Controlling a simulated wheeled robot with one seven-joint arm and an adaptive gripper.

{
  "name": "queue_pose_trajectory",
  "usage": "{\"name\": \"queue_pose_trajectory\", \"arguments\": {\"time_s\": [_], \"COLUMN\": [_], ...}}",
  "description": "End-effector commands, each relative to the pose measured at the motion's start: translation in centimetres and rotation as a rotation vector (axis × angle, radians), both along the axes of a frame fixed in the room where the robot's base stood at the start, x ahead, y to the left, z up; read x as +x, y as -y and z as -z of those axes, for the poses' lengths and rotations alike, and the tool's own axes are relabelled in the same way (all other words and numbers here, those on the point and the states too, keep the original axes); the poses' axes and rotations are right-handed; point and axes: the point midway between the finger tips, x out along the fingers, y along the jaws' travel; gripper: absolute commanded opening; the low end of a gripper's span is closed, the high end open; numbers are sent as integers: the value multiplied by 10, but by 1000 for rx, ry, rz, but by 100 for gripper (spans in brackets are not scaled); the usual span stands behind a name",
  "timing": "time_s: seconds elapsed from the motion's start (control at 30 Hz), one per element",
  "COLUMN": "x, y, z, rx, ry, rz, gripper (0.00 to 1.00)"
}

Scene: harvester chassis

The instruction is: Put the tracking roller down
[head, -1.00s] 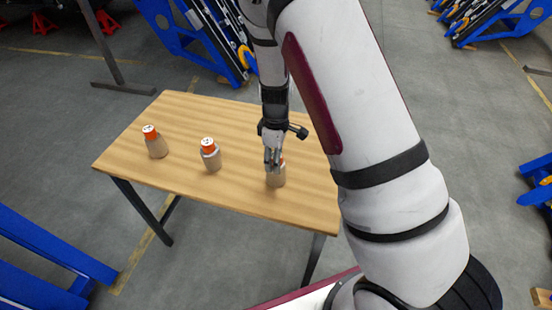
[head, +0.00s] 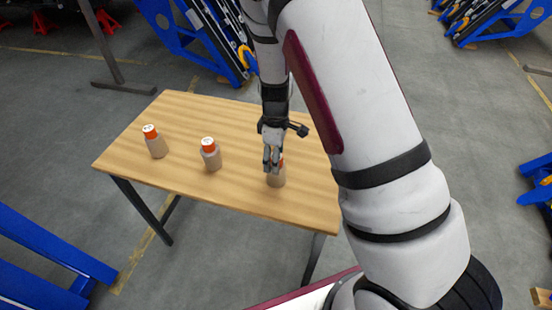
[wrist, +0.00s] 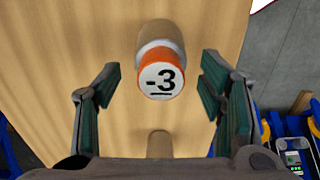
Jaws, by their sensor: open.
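The tracking roller (head: 276,181) stands upright on the wooden table (head: 235,199), near its front right part. In the wrist view its orange and white top (wrist: 160,80), marked "-3", sits between my fingers, with a gap on both sides. My gripper (head: 272,170) is open, above and around the roller's top, and hides part of it in the head view. Two similar rollers stand upright to the left: one in the middle (head: 211,158) and one at the far left (head: 156,146).
Blue metal racks (head: 200,40) stand behind the table. Another blue frame (head: 50,255) is at the lower left. The table's back half is clear. A small wooden block (head: 541,297) lies at the right edge.

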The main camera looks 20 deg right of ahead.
Motion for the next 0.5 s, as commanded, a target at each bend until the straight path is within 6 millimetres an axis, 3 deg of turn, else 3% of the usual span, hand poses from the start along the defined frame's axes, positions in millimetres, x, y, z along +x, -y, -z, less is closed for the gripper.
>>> {"name": "queue_pose_trajectory", "arguments": {"time_s": [0.3, 0.5], "x": [1, 1], "y": [0, 0], "z": [-64, -96], "rx": [1, 1], "ry": [3, 2], "rz": [-1, 0], "gripper": [63, 63]}}
